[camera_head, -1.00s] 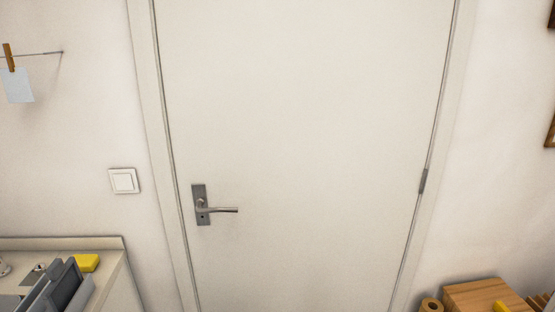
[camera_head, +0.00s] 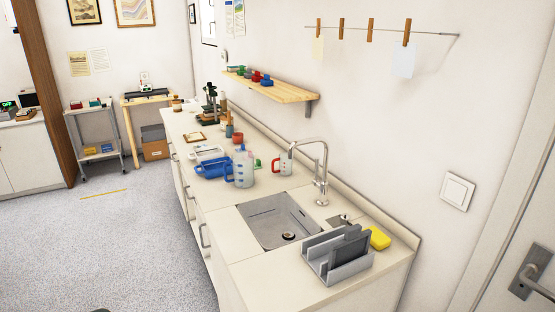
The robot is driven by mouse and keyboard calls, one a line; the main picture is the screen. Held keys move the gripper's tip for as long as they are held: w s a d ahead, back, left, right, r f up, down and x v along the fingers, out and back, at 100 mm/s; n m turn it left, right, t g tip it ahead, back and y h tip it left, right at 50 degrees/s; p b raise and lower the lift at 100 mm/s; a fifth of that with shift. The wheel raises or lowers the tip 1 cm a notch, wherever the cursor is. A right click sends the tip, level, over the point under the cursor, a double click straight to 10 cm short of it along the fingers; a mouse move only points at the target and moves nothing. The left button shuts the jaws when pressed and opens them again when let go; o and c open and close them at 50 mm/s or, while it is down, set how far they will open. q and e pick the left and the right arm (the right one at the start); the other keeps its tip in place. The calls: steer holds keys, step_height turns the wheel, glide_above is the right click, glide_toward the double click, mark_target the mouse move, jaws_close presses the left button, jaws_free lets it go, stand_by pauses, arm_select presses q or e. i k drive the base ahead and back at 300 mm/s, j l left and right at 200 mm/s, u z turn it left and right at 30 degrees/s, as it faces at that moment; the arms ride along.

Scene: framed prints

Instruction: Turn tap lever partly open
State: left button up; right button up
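The silver tap (camera_head: 322,172) stands behind the sink on the counter, with a tall curved spout reaching over the basin. Its lever is too small to make out for certain; a small metal piece (camera_head: 341,219) shows on the counter to the right of the tap base. The grey sink basin (camera_head: 280,220) looks empty, with a dark drain. Neither of my grippers shows in the view.
A grey rack (camera_head: 337,254) and a yellow sponge (camera_head: 379,238) sit right of the sink. Measuring jugs (camera_head: 240,168) and a blue tub (camera_head: 212,169) stand left of it. A wooden shelf (camera_head: 271,87) hangs above. The floor (camera_head: 110,240) at left is clear.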

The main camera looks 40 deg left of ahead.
mark_target(316, 179)
steer(key=i+l+u, duration=0.1)
steer(key=u, duration=0.3)
steer(key=i+l+u, duration=0.25)
steer(key=u, duration=0.15)
steer(key=i+l+u, duration=0.2)
steer(key=u, duration=0.15)
steer(key=i+l+u, duration=0.1)
steer(key=l+u, duration=0.3)
steer(key=j, duration=0.1)
